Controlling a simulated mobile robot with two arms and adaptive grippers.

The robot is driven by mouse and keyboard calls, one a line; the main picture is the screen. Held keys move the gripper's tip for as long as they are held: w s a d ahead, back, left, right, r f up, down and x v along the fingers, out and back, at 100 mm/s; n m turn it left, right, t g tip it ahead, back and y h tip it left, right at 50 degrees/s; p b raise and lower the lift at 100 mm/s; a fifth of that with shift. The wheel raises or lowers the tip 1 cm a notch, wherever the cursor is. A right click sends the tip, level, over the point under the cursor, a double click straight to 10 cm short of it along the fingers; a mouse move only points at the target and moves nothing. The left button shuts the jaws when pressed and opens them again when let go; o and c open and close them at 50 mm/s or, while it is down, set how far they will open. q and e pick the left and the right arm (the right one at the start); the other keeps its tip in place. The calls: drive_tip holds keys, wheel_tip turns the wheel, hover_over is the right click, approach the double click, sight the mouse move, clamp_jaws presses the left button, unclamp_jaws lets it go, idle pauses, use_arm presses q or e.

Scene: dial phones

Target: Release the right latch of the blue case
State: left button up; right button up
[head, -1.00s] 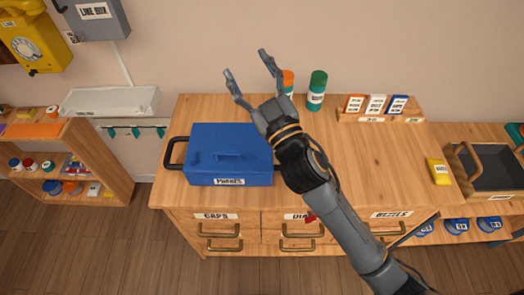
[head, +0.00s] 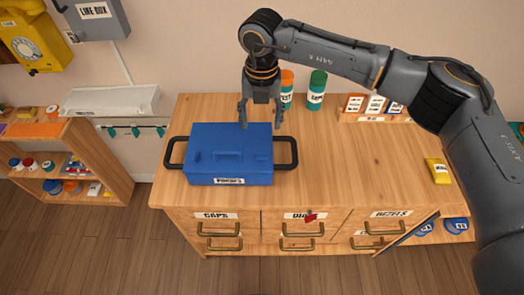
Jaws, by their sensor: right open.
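The blue case (head: 228,168) stands closed on the left part of the wooden cabinet top. It has black side handles, a raised grip on the lid and a white label on the front. The right black handle (head: 287,152) shows fully. My right gripper (head: 261,126) points down at the back right corner of the case, its fingers open and apart with nothing between them. I cannot tell whether a fingertip touches the case. The latches are too small to make out clearly. My left gripper is not in view.
An orange-capped bottle (head: 286,88) and a green-capped bottle (head: 317,90) stand just behind my right gripper. A card rack (head: 365,118) is at the back right, partly behind my arm. A yellow pack (head: 437,171) lies at the right. The middle of the cabinet top (head: 350,165) is clear.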

sight(262, 155)
wheel_tip(262, 155, down, 12)
drive_tip(key=p, duration=0.4)
drive_tip(key=shift+f, duration=0.15)
drive_tip(key=shift+d+f, duration=0.1)
drive_tip(key=shift+f, duration=0.55)
drive_tip(key=c, duration=1.2)
drive_tip(key=shift+o, duration=0.2)
